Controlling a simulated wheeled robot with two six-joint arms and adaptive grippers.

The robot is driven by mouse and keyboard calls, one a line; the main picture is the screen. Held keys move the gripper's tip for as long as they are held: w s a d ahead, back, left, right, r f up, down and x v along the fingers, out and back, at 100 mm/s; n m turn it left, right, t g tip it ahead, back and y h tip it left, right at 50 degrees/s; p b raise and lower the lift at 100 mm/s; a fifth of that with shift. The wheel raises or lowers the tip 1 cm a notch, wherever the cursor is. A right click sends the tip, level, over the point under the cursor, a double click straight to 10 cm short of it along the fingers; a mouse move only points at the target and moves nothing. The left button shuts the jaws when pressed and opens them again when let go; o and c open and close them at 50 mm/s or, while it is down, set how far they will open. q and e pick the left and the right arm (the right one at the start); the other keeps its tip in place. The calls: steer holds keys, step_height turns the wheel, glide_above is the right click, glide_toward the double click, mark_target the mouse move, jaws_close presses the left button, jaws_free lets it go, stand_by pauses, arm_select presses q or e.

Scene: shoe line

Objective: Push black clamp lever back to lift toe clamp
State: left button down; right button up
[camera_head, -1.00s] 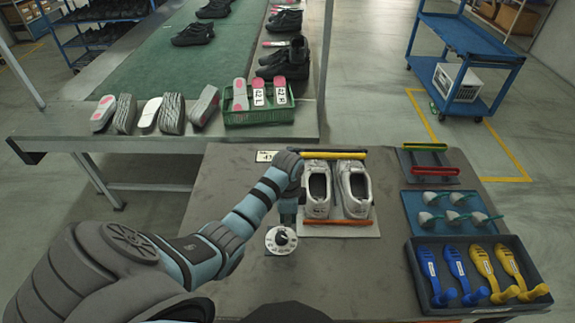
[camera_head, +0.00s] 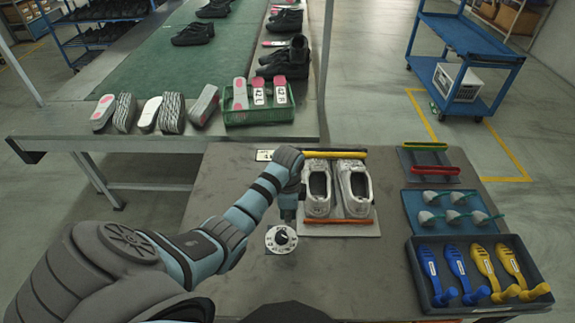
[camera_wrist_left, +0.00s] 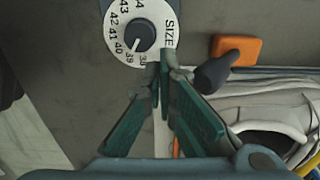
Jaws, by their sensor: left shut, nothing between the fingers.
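The black clamp lever (camera_wrist_left: 214,74) shows in the left wrist view as a short dark rounded handle beside the orange clamp bar (camera_wrist_left: 236,48). In the head view the orange bar (camera_head: 337,222) lies across the near end of a pair of grey-white shoes (camera_head: 318,190), and a yellow bar (camera_head: 334,154) lies across their far end. My left gripper (camera_wrist_left: 163,72) is shut and empty, pointing down between the size dial (camera_wrist_left: 140,34) and the lever, a little apart from the lever. In the head view the left gripper (camera_head: 287,212) is left of the shoes; my arm hides the lever there. My right gripper is not in view.
The round size dial (camera_head: 281,239) sits close to the left gripper. To the right are a tray of blue and yellow shoe forms (camera_head: 427,270), a blue mat (camera_head: 415,205) with several pale parts, and a rack with red and green bars (camera_head: 435,171). The table's front left is clear.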

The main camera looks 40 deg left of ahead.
arm_select(q)
steer(key=shift+w+a+f+b, duration=0.1)
steer(key=shift+w+a+b, duration=0.4)
steer(key=shift+w, duration=0.2)
steer(key=shift+w+a+r, duration=0.15)
steer(key=shift+r, duration=0.05)
steer(key=shift+w+a+f, duration=0.1)
steer(key=shift+w+a, duration=0.05)
steer(key=shift+w, duration=0.05)
steer(key=shift+w+a+f+b, duration=0.1)
steer(key=shift+w+a+b, duration=0.55)
steer(key=shift+w+b, duration=0.35)
steer(key=shift+w+a+b, duration=0.25)
steer(key=shift+a+b, duration=0.05)
steer(key=shift+b, duration=0.3)
